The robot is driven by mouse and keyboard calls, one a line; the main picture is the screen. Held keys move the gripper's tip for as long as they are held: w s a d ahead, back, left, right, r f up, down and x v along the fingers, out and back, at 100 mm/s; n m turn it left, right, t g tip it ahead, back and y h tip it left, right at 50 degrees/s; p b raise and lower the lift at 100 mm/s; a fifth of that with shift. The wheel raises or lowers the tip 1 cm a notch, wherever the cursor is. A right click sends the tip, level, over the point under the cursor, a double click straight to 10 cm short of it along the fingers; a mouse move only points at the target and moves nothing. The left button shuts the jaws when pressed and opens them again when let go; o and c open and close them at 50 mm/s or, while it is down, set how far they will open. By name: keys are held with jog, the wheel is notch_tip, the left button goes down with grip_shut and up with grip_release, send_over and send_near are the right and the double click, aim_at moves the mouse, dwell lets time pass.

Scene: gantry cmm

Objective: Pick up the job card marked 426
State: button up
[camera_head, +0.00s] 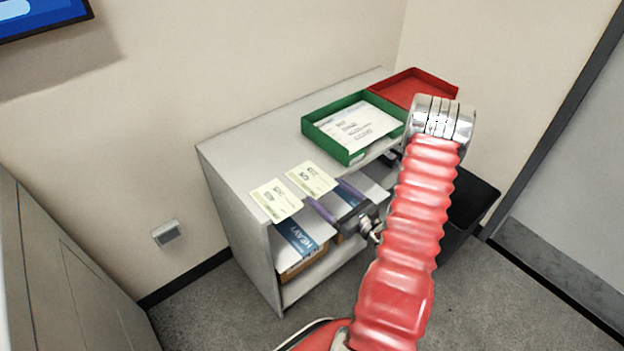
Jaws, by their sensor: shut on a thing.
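Two pale yellow-green job cards are at the left front of the grey cabinet's top (240,155). The left card (276,200) lies near the front left corner. The right card (311,179) is beside it, further back along the front edge. The printed numbers are too small to read surely. My gripper (323,191), with purple fingers, reaches in from the front right. Its two fingertips are at the near corners of the right card, shut on it. I cannot tell whether this card touches the top or is slightly raised.
A green tray (349,157) with white papers (357,128) and a red tray (422,77) stand further back on the cabinet. Blue boxes (299,240) sit on the shelf below. A black bin (480,196) stands at right, partly behind my arm. Grey floor is open in front.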

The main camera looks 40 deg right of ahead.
jog(key=shift+c, duration=1.1)
notch_tip(320, 180, up, 10)
jog(key=shift+a, duration=0.1)
dwell(0.5)
